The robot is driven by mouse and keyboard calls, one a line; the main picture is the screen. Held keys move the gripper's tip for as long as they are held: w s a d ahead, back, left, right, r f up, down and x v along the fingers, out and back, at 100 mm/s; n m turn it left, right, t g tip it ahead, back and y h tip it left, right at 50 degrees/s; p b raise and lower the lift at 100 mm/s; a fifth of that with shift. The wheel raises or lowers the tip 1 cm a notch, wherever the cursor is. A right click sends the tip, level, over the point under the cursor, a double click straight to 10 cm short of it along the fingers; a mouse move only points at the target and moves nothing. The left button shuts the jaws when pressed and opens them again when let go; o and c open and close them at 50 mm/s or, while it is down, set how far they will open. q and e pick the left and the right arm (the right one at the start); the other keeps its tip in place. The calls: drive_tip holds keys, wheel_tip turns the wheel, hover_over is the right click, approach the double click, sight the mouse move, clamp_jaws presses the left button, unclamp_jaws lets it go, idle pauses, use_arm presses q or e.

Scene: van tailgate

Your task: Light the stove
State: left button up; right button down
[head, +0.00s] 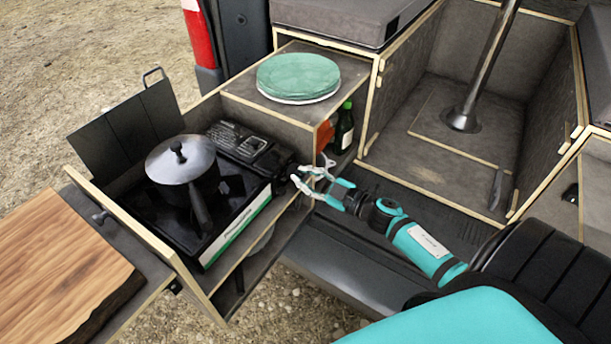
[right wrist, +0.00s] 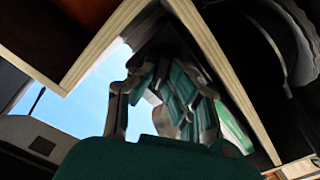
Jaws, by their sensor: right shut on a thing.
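The camping stove (head: 235,215) is a black unit with a white and green front strip, in the pulled-out wooden drawer. A dark pot with a grey lid (head: 180,160) stands on it, its handle pointing to the front. My right gripper (head: 304,180) is at the right end of the stove, its turquoise fingers reaching in from the right. It is shut on what appears to be the stove knob, which the fingers hide. In the right wrist view the gripper (right wrist: 160,85) shows from behind, and its fingertips are dark and hard to read. My left gripper is not in view.
A wooden board (head: 55,260) lies at the lower left. Teal plates (head: 298,76) are stacked on the cabinet behind. A dark green bottle (head: 344,127) stands in the open compartment beneath, close behind my right gripper. The drawer's wooden edges are close to the gripper.

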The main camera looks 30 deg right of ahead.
drive_tip(key=n, duration=0.4)
drive_tip(key=shift+f+n+b, duration=0.1)
drive_tip(key=shift+n+b, duration=0.2)
drive_tip(key=shift+b, duration=0.1)
drive_tip(key=n+b, duration=0.1)
drive_tip(key=n, duration=0.3)
drive_tip(key=shift+a+f+n, duration=0.1)
drive_tip(key=shift+n, duration=0.2)
drive_tip(key=n+b, duration=0.2)
drive_tip(key=n, duration=0.2)
drive_tip(key=shift+f, duration=0.15)
drive_tip(key=shift+n+b, duration=1)
drive_tip(key=shift+n, duration=1.2)
drive_tip(key=shift+s, duration=0.1)
drive_tip(key=c, duration=1.3)
unclamp_jaws()
drive_tip(key=shift+c, duration=0.2)
